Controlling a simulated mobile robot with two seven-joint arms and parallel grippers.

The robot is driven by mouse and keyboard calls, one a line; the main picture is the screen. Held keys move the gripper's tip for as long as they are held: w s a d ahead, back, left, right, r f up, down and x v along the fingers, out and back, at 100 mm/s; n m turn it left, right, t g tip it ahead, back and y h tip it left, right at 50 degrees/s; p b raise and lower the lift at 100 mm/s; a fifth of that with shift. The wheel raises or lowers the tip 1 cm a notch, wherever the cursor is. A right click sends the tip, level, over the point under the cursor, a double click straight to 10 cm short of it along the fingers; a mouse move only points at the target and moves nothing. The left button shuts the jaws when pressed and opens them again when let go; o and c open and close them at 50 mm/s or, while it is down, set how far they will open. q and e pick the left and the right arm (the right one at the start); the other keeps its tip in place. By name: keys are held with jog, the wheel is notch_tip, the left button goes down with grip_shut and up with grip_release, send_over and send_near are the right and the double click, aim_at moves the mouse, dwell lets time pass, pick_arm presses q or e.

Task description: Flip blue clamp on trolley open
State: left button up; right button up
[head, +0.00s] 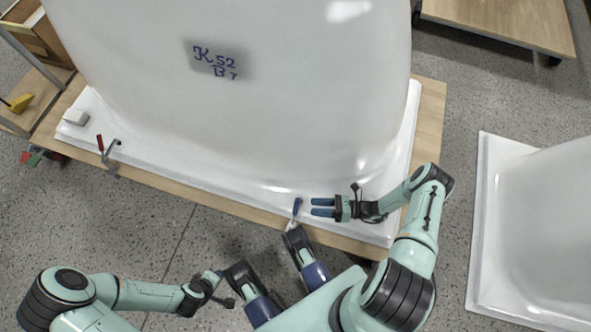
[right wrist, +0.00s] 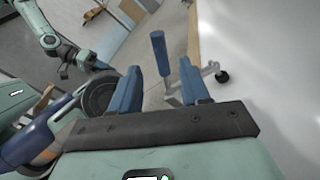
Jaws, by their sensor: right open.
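The blue clamp (head: 297,207) stands at the front edge of the trolley (head: 241,209), its blue handle pointing up. In the right wrist view the blue handle (right wrist: 158,55) is upright, in line with the gap between the fingers and just beyond their tips. My right gripper (head: 313,207) is open and empty, just right of the handle, with its blue fingers pointing left at it. I see no contact. My left gripper (head: 222,284) is low and away from the trolley, small and partly hidden; its fingers are unclear.
A large white tub shell (head: 290,100) marked K52 B7 stands on the trolley behind the clamp. A red-handled clamp (head: 100,143) and a pale block (head: 76,117) are at the trolley's left end. Another white shell (head: 545,220) stands at right. Grey floor between them is free.

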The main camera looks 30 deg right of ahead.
aim_at(296, 206)
jog(key=x, duration=0.8)
grip_shut()
